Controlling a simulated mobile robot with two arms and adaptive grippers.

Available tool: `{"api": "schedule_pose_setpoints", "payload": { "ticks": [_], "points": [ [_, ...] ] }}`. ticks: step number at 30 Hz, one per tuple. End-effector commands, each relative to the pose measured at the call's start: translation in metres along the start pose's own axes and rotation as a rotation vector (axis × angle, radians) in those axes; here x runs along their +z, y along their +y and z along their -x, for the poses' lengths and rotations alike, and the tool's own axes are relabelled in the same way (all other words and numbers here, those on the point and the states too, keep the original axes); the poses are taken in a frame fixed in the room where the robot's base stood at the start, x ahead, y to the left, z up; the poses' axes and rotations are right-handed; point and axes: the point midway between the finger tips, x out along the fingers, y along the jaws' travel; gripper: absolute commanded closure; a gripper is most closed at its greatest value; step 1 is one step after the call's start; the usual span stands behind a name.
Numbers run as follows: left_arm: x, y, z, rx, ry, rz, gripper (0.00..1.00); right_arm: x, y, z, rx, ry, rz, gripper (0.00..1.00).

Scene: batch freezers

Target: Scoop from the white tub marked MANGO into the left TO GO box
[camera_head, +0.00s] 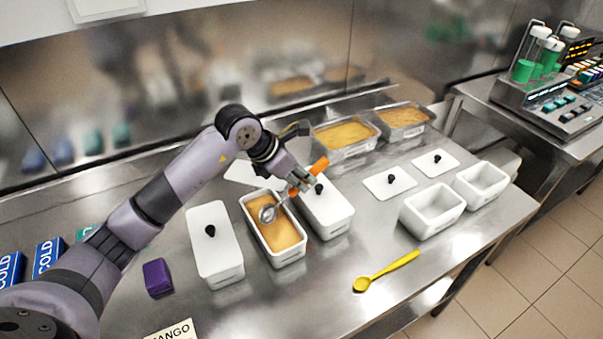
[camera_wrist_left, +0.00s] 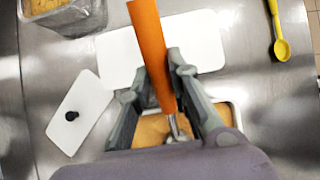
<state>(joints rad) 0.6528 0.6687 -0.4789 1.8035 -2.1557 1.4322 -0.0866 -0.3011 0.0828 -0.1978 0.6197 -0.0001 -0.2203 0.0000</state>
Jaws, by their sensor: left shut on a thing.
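An open white tub (camera_head: 291,262) with orange-yellow ice cream (camera_head: 277,237) stands mid-counter; its contents also show in the left wrist view (camera_wrist_left: 152,131). A sign reading MANGO (camera_head: 172,331) shows at the front edge. My left gripper (camera_head: 299,182) is shut on the orange handle of a scoop (camera_head: 319,164), which also shows in the left wrist view (camera_wrist_left: 150,45). The metal scoop head (camera_head: 267,214) is at the tub's left part; I cannot tell if it touches the ice cream. Two open white boxes stand at the right, left one (camera_head: 430,222) and right one (camera_head: 484,186); no TO GO lettering is legible.
Lidded white tubs stand left (camera_head: 217,262) and right (camera_head: 333,222) of the open tub. A yellow scoop (camera_head: 385,271) lies in front. A purple block (camera_head: 157,278) sits at left.

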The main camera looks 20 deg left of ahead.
Motion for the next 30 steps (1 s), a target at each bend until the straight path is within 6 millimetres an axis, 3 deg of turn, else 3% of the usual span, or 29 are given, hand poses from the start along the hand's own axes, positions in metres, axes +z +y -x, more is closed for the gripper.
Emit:
{"api": "schedule_pose_setpoints", "payload": {
  "ticks": [7,10,16,30],
  "points": [
    [-0.011,0.0,-0.016,0.0,-0.001,-0.001,1.0,0.001,-0.001,-0.012,-0.001,0.0,0.001,0.62],
    [-0.015,-0.001,-0.008,-0.001,-0.001,0.001,1.0,0.0,-0.002,-0.003,-0.002,0.001,0.001,0.62],
    [-0.008,0.0,-0.017,0.001,0.105,-0.002,1.0,-0.004,-0.004,0.013,-0.005,0.003,0.001,0.62],
    [0.01,0.0,0.009,0.001,0.099,-0.002,1.0,-0.005,-0.005,0.028,-0.007,0.004,0.001,0.62]
  ]
}}
